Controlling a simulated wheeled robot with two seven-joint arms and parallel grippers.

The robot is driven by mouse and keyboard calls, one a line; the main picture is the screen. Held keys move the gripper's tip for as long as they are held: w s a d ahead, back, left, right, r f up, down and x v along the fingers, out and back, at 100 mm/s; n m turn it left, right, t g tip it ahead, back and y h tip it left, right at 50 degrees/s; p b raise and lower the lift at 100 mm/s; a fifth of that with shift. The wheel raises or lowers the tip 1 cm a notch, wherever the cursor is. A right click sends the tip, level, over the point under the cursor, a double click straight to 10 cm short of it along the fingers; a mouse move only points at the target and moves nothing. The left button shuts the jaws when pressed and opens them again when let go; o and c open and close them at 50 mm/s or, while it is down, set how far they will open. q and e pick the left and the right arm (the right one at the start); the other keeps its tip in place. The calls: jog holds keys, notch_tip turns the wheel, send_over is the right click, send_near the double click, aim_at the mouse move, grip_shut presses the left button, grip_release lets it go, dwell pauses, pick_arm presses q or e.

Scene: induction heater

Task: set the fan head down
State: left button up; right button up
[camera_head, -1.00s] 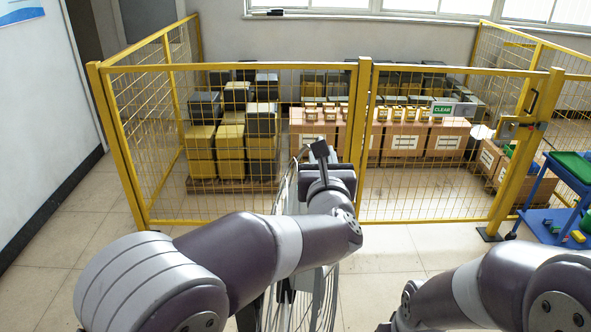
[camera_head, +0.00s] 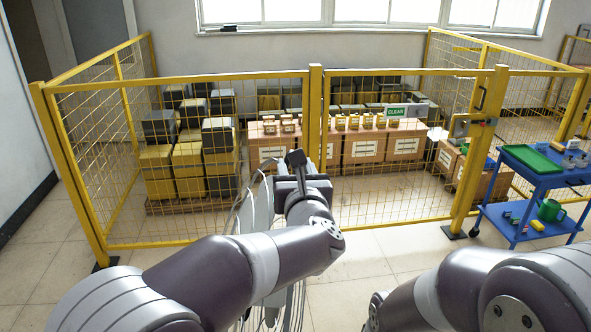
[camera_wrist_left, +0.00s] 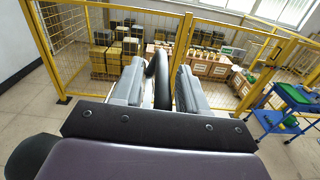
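The fan head (camera_head: 258,210) is a round grey wire cage seen nearly edge-on, largely hidden behind my left arm in the head view. My left gripper (camera_head: 297,170) is at its upper part, in front of the yellow fence. In the left wrist view my left gripper (camera_wrist_left: 158,82) has its two grey fingers on either side of a black bar (camera_wrist_left: 156,78), which appears to be part of the fan head. The cage hangs below the gripper; its lower end and any contact with the floor are hidden. My right arm is at the lower right, its gripper out of view.
A yellow mesh fence (camera_head: 316,130) stands ahead, with cartons (camera_head: 364,146) and black-and-yellow boxes (camera_head: 187,165) behind it. A blue trolley (camera_head: 541,180) with a green tray and green watering can stands at the right. Tiled floor (camera_head: 400,262) is clear before the fence.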

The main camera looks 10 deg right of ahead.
pick_arm(q)
jog(key=s+b, duration=0.2)
jog(key=s, duration=0.1)
jog(key=s+b, duration=0.1)
jog(key=s, duration=0.1)
jog(key=shift+d+f, duration=0.1)
jog(key=shift+f, duration=0.3)
jog(key=s+b, duration=0.1)
jog(key=s, duration=0.3)
jog(key=s+b, duration=0.1)
jog(key=s, duration=0.2)
jog(key=shift+s+r+b, duration=0.1)
jog(key=shift+r+b, duration=0.2)
jog(key=shift+s, duration=0.2)
jog(key=shift+r, duration=0.1)
